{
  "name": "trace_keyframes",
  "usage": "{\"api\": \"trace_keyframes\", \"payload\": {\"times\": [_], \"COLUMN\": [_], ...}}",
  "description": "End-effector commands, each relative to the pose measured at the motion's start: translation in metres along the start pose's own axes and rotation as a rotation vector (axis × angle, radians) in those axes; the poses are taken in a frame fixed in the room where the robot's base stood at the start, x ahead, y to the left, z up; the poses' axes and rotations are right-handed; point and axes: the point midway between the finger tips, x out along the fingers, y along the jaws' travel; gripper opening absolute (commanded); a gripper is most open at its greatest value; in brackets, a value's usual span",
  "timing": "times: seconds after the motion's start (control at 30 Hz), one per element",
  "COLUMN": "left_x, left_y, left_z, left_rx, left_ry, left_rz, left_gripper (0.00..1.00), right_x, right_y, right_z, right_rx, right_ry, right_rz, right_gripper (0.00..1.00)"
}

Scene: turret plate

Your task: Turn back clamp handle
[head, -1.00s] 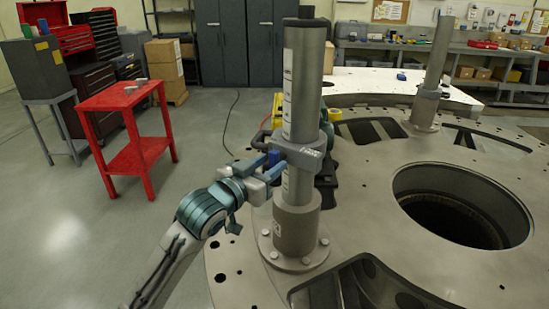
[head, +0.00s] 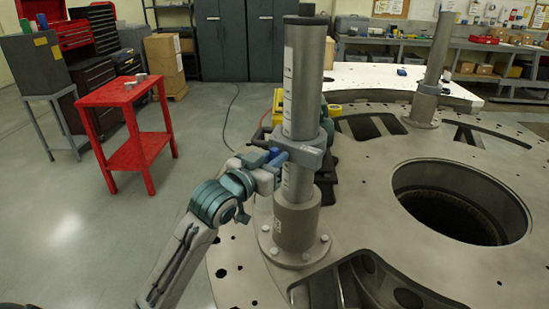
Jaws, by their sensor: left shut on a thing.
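A tall grey post (head: 302,85) stands upright on the round turret plate (head: 365,215). A grey clamp collar (head: 308,154) is around its lower part. The clamp's blue handle (head: 277,157) sticks out at the collar's left side. My left gripper (head: 272,168) is at the handle, close to the post's left side, and is shut on the handle. The fingertips are small and partly merged with the handle in the picture. My right gripper is not in view.
A flanged, bolted base (head: 296,235) holds the post. A large round hole (head: 460,203) opens in the plate at right. A second post (head: 435,70) stands farther back. Yellow equipment (head: 278,106) is behind the clamp. A red cart (head: 125,140) stands at left on open floor.

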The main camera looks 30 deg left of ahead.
Motion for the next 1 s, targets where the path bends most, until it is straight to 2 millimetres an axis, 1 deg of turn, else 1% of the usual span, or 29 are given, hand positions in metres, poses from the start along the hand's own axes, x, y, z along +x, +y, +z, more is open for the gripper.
{"api": "trace_keyframes", "payload": {"times": [0.17, 0.37, 1.0], "left_x": [0.000, 0.000, 0.000], "left_y": [0.000, 0.001, 0.004], "left_z": [0.000, -0.001, 0.002], "left_rx": [0.040, 0.154, 0.748], "left_ry": [-0.001, 0.000, 0.000], "left_rz": [0.000, 0.000, 0.000], "left_gripper": [0.00, 0.00, 0.00], "right_x": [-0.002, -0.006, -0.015], "right_y": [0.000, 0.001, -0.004], "right_z": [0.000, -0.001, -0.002], "right_rx": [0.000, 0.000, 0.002], "right_ry": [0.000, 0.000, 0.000], "right_rz": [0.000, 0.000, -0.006], "right_gripper": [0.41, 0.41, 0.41]}}
